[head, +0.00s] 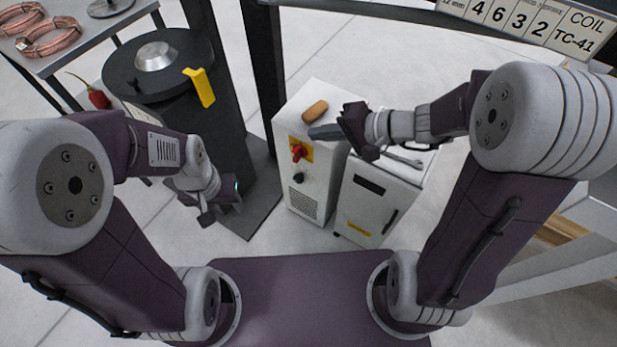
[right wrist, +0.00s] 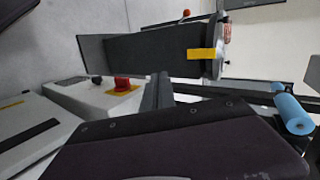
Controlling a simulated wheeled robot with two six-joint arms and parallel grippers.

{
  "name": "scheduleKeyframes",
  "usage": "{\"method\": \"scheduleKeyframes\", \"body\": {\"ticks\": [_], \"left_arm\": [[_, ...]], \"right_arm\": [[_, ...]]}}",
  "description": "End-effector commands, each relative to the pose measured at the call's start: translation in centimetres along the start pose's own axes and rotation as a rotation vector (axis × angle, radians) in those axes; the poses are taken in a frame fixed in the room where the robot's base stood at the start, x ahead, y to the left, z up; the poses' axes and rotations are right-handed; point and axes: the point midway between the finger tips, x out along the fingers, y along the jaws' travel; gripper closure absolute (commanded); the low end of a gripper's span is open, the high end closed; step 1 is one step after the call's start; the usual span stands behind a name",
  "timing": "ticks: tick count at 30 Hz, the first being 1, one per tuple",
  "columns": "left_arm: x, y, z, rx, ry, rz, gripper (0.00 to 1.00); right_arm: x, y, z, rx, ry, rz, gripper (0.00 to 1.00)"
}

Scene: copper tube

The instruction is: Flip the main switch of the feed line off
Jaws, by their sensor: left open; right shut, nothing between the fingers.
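The main switch (head: 298,152) is a red rotary knob on a yellow plate, on the front of a white cabinet (head: 308,185). The red knob also shows in the right wrist view (right wrist: 122,84), left of my fingers. Its exact turn position is too small to read. My right gripper (head: 322,132) is shut and empty, with its fingertips just right of and above the switch in the head view; they appear apart from it. In the right wrist view its fingers (right wrist: 158,92) point toward the cabinet side. My left gripper (head: 222,207) is open and empty, left of the cabinet.
A brown object (head: 315,110) lies on the cabinet top. A second white cabinet (head: 372,205) stands beside it, with a wrench (head: 402,158) on top. A dark round stand (head: 165,85) with a yellow bracket (head: 200,87) is at left. Copper coils (head: 48,38) lie on a table.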

Motion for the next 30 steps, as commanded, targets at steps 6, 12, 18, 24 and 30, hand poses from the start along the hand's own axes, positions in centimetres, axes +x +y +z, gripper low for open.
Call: {"method": "scheduleKeyframes", "body": {"ticks": [6, 12, 18, 24, 30], "left_arm": [[9.8, -0.2, 1.0, 0.0, 0.0, 0.0, 0.47], [12.3, -0.2, 1.2, 0.0, 0.001, 0.0, 0.47], [12.3, -0.2, 1.2, 0.0, 0.001, 0.0, 0.47], [12.3, -0.2, 1.2, 0.0, 0.001, 0.0, 0.47], [13.4, -0.3, 1.4, 0.0, 0.0, 0.0, 0.47]], "right_arm": [[3.9, 9.3, -3.1, 0.099, 0.1, -0.032, 1.0], [4.6, 12.4, -3.8, 0.127, 0.123, -0.026, 1.0], [4.4, 12.5, -3.9, 0.129, 0.128, -0.025, 1.0], [4.5, 12.5, -3.9, 0.129, 0.126, -0.025, 1.0], [6.9, 12.7, -4.0, 0.126, 0.121, -0.024, 1.0]]}}
